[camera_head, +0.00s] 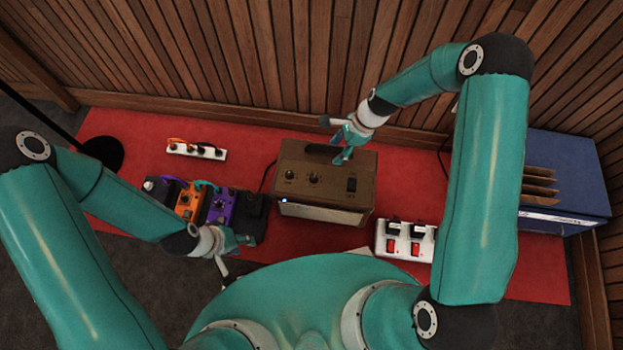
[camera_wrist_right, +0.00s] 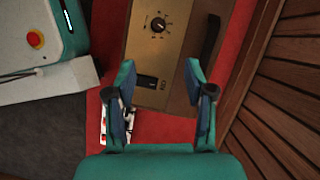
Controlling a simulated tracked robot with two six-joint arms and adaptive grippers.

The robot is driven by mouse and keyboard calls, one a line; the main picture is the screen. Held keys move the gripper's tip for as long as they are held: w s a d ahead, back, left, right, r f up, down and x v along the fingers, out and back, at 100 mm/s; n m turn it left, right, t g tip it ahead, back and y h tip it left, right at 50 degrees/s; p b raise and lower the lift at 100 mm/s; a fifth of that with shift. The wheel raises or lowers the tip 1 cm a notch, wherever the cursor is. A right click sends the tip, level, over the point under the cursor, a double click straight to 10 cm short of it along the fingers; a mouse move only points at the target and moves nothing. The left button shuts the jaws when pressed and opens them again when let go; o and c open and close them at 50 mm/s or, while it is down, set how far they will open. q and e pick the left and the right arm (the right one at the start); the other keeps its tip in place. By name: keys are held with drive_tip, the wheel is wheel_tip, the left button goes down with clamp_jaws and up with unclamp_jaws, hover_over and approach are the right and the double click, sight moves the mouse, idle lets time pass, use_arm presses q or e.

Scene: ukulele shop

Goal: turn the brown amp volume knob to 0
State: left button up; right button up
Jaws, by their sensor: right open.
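The brown amp (camera_head: 325,199) stands on the red mat. Its top panel carries two dark round knobs, a left one (camera_head: 290,174) and a right one (camera_head: 315,178), and a dark switch (camera_head: 352,184). The lettering is too small to read surely. My right gripper (camera_head: 338,141) is open and empty above the amp's back right part. In the right wrist view, one knob (camera_wrist_right: 158,25) shows beyond my open fingertips (camera_wrist_right: 160,72), with the switch (camera_wrist_right: 148,83) near the left finger. My left gripper (camera_head: 230,256) looks open and empty, in front of the pedals, away from the amp.
Several pedals (camera_head: 188,201) stand left of the amp, with a white power strip (camera_head: 196,151) behind them. A white switch box (camera_head: 404,238) is at the amp's front right. A dark handle (camera_wrist_right: 205,45) lies along the amp's back. A blue crate (camera_head: 565,175) stands far right; the wooden wall is behind.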

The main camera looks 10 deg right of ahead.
sight(314, 176)
drive_tip(key=b+x, duration=0.4)
drive_tip(key=x, duration=1.2)
drive_tip(key=shift+a+f+b, duration=0.15)
drive_tip(key=shift+f+b, duration=0.1)
drive_tip(key=shift+b, duration=0.05)
clamp_jaws()
drive_tip(key=shift+a+r, duration=0.1)
drive_tip(key=shift+a, duration=0.25)
drive_tip(key=shift+w+d, duration=0.15)
drive_tip(key=shift+d, duration=0.35)
